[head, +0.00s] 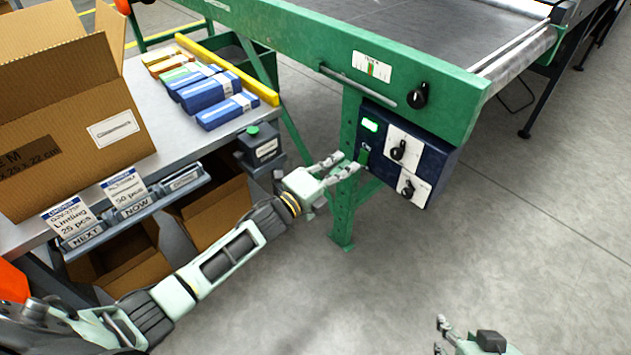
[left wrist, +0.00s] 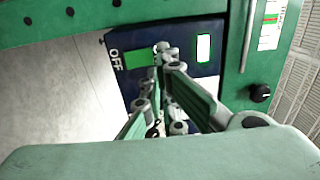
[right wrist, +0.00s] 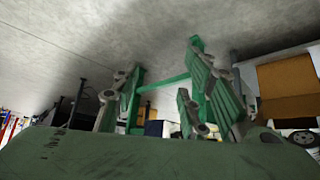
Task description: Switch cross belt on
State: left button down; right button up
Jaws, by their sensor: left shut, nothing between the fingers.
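A dark blue control box (head: 440,158) hangs on the green conveyor's leg. It carries a lit green display (head: 370,125), a small green switch (head: 363,155) and two black rotary knobs on white plates, the upper knob (head: 398,150) and the lower knob (head: 407,188). My left gripper (head: 344,164) is shut and empty, with its tips close to the box's left side. In the left wrist view the fingertips (left wrist: 168,52) overlap the box face beside a green patch (left wrist: 139,59) and the word OFF; contact cannot be told. My right gripper (right wrist: 165,95) is open and empty, low over the floor.
The conveyor (head: 300,35) has another black knob (head: 418,95) on its side. A table (head: 165,120) at left holds an open carton (head: 75,130) and blue packs (head: 227,110). A dark box with a green button (head: 253,130) is at its corner. Floor at right is clear.

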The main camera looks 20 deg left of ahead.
pick_arm(q)
jog(key=p+v, duration=0.1)
jog(key=v, duration=0.7)
jog(key=shift+r+p, duration=0.35)
jog(key=shift+r, duration=0.35)
pick_arm(e)
jog(key=s+d+f+g+h, duration=0.1)
jog(key=s+d+f+g, duration=0.1)
jog(key=s+g, duration=0.2)
jog(key=s, duration=0.3)
jog(key=shift+s+d, duration=0.2)
jog(key=shift+d, duration=0.05)
pick_arm(q)
jog(key=shift+a, duration=0.15)
